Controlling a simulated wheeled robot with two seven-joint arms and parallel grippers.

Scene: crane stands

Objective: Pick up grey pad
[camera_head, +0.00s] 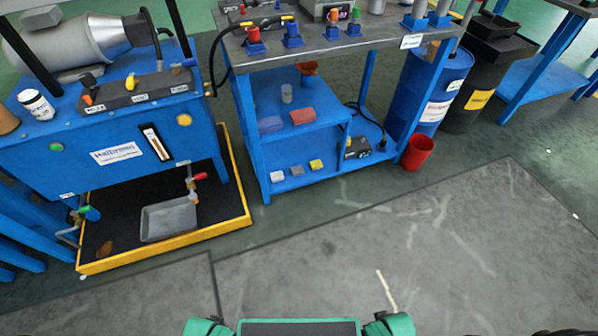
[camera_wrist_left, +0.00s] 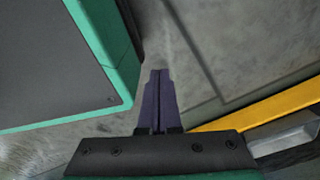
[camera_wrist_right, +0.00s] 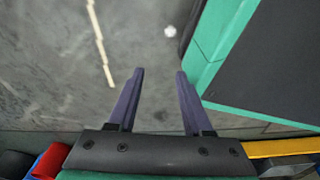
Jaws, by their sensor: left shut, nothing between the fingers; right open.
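Small pads lie on the bottom shelf of the blue stand in the head view: a light grey pad (camera_head: 277,176) at the left, a second greyish pad (camera_head: 298,169) beside it, and a yellow pad (camera_head: 316,164) at the right. I cannot tell which greyish one the task means. My left gripper (camera_wrist_left: 158,95) is shut and empty over the floor in the left wrist view. My right gripper (camera_wrist_right: 154,95) is open and empty over the floor in the right wrist view. Neither gripper shows in the head view; both are away from the pads.
The blue stand's middle shelf holds a red block (camera_head: 302,116) and a bluish block (camera_head: 270,124). A red bucket (camera_head: 418,152) stands right of the stand. A yellow-edged tray (camera_head: 240,218) under the pump bench (camera_head: 110,150) lies left. The floor (camera_head: 400,235) in front is clear.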

